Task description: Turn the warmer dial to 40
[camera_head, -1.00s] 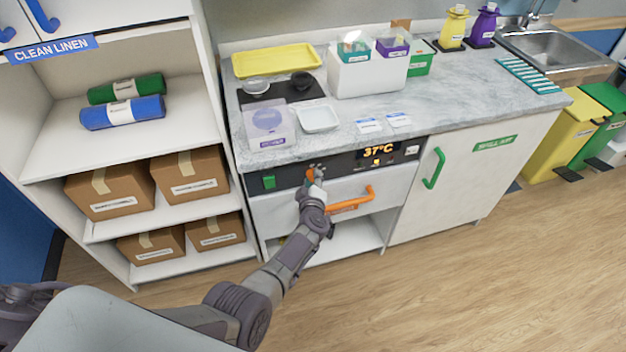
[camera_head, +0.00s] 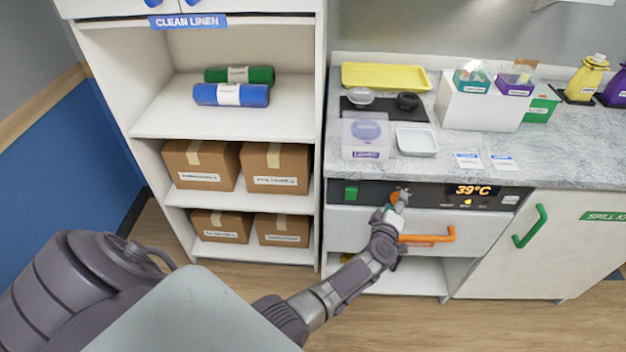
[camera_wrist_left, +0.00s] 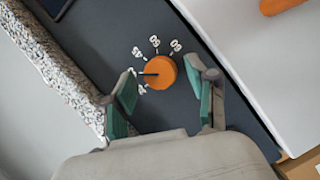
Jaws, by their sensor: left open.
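The warmer's dial (camera_wrist_left: 160,72) is an orange round knob on the dark control panel (camera_head: 345,192), with a dark pointer line and white numbers around it in the left wrist view. The warmer's display (camera_head: 474,190) reads 39°C. My left gripper (camera_wrist_left: 168,94) is open, with one green-padded finger on each side of the dial; I cannot tell whether the pads touch it. In the head view the left gripper (camera_head: 397,198) is at the panel and mostly covers the dial. My right gripper is not in view.
Below the panel is a drawer with an orange handle (camera_head: 428,236). A green switch (camera_head: 351,193) is left of the dial. The countertop above holds a yellow tray (camera_head: 385,77), a white dish (camera_head: 416,141) and boxes. Shelves (camera_head: 230,195) with cartons stand at left.

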